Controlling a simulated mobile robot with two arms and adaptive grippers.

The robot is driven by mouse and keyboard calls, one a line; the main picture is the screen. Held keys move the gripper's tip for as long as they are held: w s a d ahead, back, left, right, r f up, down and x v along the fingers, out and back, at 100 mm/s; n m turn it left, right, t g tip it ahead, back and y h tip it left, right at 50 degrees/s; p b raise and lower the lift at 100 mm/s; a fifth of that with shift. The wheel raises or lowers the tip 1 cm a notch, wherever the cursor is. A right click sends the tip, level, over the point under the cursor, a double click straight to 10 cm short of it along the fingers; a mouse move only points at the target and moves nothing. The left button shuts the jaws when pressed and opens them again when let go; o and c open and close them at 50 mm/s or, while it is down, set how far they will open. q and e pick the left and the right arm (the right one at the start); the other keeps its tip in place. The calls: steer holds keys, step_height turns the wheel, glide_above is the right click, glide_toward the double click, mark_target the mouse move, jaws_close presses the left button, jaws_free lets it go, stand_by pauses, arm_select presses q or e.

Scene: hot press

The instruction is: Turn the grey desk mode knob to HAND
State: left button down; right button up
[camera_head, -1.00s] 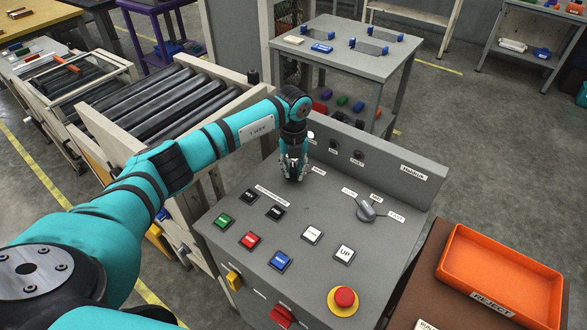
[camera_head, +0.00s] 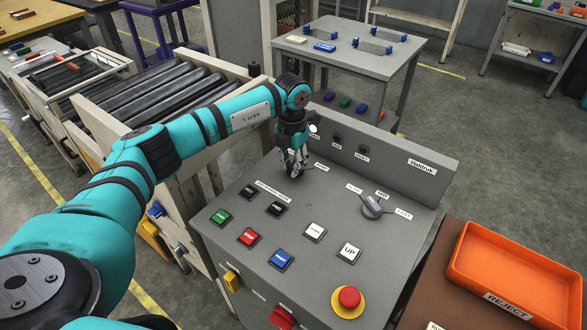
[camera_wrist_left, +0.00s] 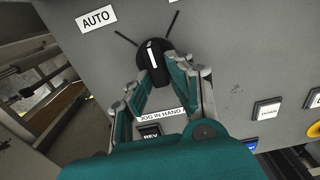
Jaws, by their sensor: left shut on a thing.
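The mode knob (camera_wrist_left: 152,53) is black with a white pointer line, on the sloped grey desk (camera_head: 320,195). In the left wrist view its pointer stands between two black tick marks, one towards the AUTO label (camera_wrist_left: 96,19). My left gripper (camera_head: 295,168) is over the desk's far left part. It also shows in the left wrist view (camera_wrist_left: 162,72), its fingers shut on the knob from both sides. The fingers hide part of the knob. In the head view the gripper hides the knob. My right gripper is not in view.
Several push buttons, among them a green one (camera_head: 221,218) and a blue one (camera_head: 281,259), lie nearer on the desk. A grey selector (camera_head: 373,206) and a red emergency button (camera_head: 348,298) are to the right. A raised back panel (camera_head: 395,160) stands behind.

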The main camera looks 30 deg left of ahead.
arm_select(q)
steer(key=m, duration=0.1)
steer(key=m+b, duration=0.1)
steer(key=m, duration=0.1)
steer(key=m+b, duration=0.1)
steer(key=shift+w+a+m, duration=0.15)
steer(key=shift+a+m, duration=0.1)
steer(key=shift+m, duration=0.05)
steer(key=shift+w+a+m+b, duration=0.15)
steer(key=shift+m+b, duration=0.7)
steer(key=shift+m, duration=0.75)
steer(key=shift+r+m, duration=0.1)
steer(key=shift+m, duration=0.2)
steer(key=c, duration=1.2)
jaws_free()
steer(key=shift+c, duration=0.2)
step_height(320, 180, up, 12)
